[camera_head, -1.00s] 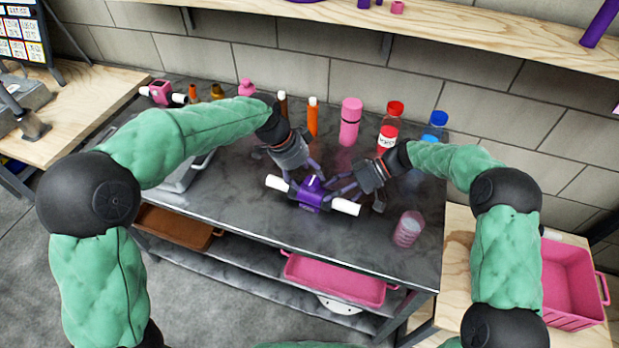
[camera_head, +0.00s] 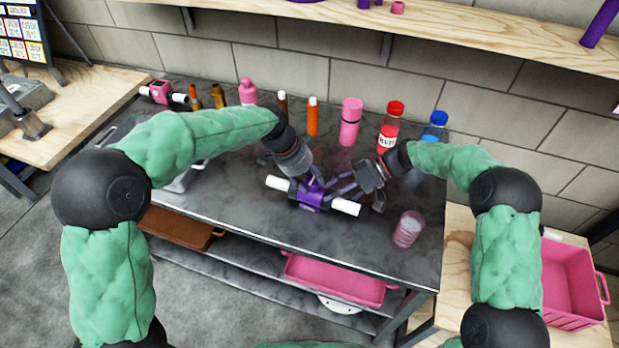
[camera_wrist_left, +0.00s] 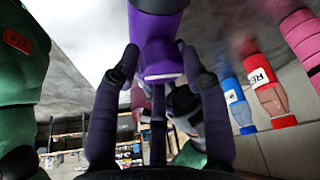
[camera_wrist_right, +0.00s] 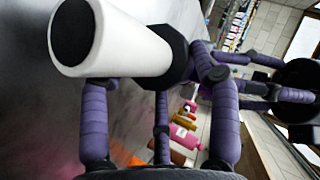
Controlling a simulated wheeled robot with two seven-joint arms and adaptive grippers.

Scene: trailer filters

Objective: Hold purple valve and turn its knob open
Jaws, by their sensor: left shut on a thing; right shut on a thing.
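The purple valve (camera_head: 309,201) lies on the dark tabletop, with a white pipe end (camera_head: 346,207) on each side. My left gripper (camera_head: 313,181) is shut on the valve's knob at the top, which its fingers largely cover in the head view. In the left wrist view the purple knob (camera_wrist_left: 163,62) sits between the fingers. My right gripper (camera_head: 343,189) is shut on the valve's right side. In the right wrist view the white pipe end (camera_wrist_right: 125,42) and its black collar (camera_wrist_right: 178,58) lie across the fingers. Whether the knob is turned cannot be told.
A pink cup (camera_head: 408,229) stands right of the valve near the table edge. Bottles, including a pink one (camera_head: 350,122), a red-capped one (camera_head: 390,125) and a blue-capped one (camera_head: 434,130), line the back. The tabletop (camera_head: 245,215) in front is clear.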

